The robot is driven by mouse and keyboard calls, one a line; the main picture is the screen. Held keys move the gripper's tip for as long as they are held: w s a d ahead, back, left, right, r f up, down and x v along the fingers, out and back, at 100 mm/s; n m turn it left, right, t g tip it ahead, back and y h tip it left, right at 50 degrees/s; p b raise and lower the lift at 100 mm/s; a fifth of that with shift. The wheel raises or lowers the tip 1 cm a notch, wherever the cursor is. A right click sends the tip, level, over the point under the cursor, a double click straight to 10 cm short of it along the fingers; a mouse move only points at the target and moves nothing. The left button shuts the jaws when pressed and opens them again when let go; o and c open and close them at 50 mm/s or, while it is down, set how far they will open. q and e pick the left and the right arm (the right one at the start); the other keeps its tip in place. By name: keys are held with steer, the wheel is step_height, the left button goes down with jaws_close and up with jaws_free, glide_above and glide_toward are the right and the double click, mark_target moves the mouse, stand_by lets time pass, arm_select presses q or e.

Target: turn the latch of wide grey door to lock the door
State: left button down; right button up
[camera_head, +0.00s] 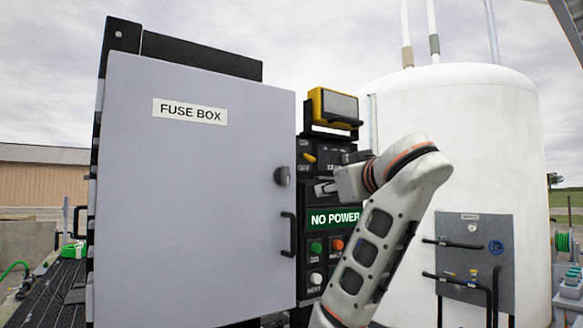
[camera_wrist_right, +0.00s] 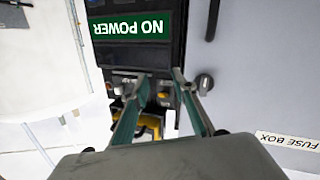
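The wide grey door (camera_head: 190,220) with the FUSE BOX label covers the front of the black cabinet at left. Its latch (camera_head: 282,176), a small dark grey knob, sits near the door's right edge, above a black pull handle (camera_head: 289,234). My right gripper (camera_head: 322,188) is just right of the latch, in front of the control panel. In the right wrist view, its two fingers (camera_wrist_right: 160,76) are spread with nothing between them. The latch (camera_wrist_right: 204,84) is beside the right-hand finger, outside the gap and seemingly apart from it. My left gripper is not in view.
The control panel (camera_head: 316,250) has a NO POWER sign, coloured buttons and switches. A yellow lamp (camera_head: 333,104) stands above it. A white tank (camera_head: 470,150) with a grey valve plate (camera_head: 480,222) stands at right. Space in front of the door looks clear.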

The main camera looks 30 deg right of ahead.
mark_target(288, 167)
steer(key=s+a+r+n+t+y, duration=0.1)
steer(key=a+r+t+y, duration=0.1)
steer(key=a+r+y, duration=0.4)
steer(key=shift+h, duration=0.5)
steer(key=shift+w+a+f+p, duration=0.1)
steer(key=shift+w+f+p, duration=0.15)
steer(key=shift+w, duration=1)
steer(key=shift+w+a+f+p, duration=0.15)
steer(key=shift+w+p, duration=0.2)
steer(key=shift+w, duration=0.9)
steer(key=shift+w+a+f+p, duration=0.1)
steer(key=shift+w+f+p, duration=0.15)
steer(key=shift+w, duration=1)
steer(key=shift+c, duration=0.4)
jaws_close()
